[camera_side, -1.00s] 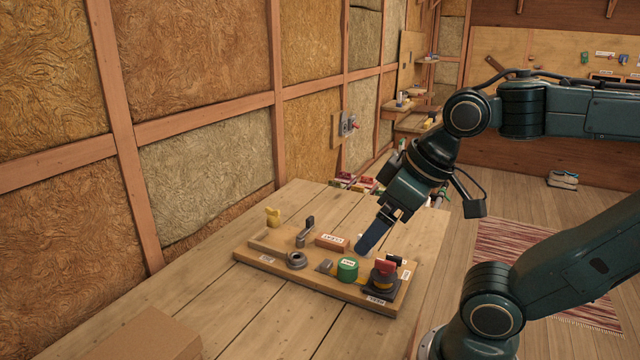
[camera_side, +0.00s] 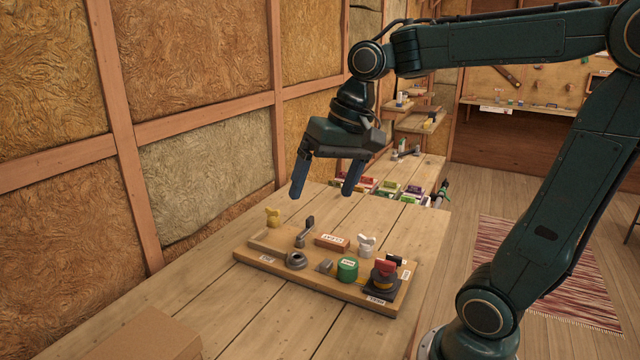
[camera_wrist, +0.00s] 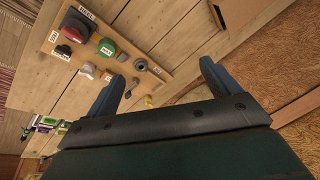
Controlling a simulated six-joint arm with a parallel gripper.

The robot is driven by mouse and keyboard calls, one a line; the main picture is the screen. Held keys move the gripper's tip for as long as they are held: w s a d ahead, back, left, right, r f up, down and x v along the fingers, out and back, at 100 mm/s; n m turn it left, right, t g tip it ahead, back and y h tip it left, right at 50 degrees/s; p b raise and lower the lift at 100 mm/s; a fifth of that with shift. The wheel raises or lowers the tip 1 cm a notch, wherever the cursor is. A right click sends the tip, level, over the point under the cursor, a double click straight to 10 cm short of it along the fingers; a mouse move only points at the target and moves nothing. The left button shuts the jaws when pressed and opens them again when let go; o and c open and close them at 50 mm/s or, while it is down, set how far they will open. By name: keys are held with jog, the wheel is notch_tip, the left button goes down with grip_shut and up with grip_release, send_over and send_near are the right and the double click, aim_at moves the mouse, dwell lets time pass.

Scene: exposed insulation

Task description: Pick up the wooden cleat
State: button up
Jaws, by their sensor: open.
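The wooden cleat (camera_side: 332,241) is a small reddish-brown block with a white label. It lies on the wooden board, between the lever fitting and the pale wing-shaped knob. My gripper (camera_side: 323,193) is open and empty, with its two blue fingers pointing down, above the table and apart from the cleat.
The board (camera_side: 285,277) also holds a grey ring (camera_side: 296,260), a lever (camera_side: 305,232), a green cylinder (camera_side: 347,270), a pale knob (camera_side: 366,245) and a red-and-black switch (camera_side: 386,275). A yellow knob (camera_side: 272,217) stands behind it. The near table is mostly clear.

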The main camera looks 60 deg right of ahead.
jog(key=w+d+f+m+g+y, duration=0.2)
jog(key=w+d+f+m, duration=0.2)
jog(key=w+d+m, duration=0.6)
jog(key=d+f+m, duration=0.1)
jog(key=d+f, duration=0.3)
jog(key=d, duration=0.4)
jog(key=s+d+f+m+g+y, duration=0.1)
jog(key=d+f, duration=0.3)
jog(key=d, duration=0.5)
jog(key=shift+s+f, duration=0.25)
jog(key=shift+f, duration=0.1)
jog(key=shift+f, duration=0.15)
send_near(332, 242)
jog(key=shift+w+d+f, duration=0.15)
jog(key=shift+w+f, duration=0.05)
jog(key=shift+f, duration=0.65)
jog(key=shift+w+d+f, duration=0.1)
jog(key=shift+w+f, duration=0.1)
jog(key=shift+f, duration=0.6)
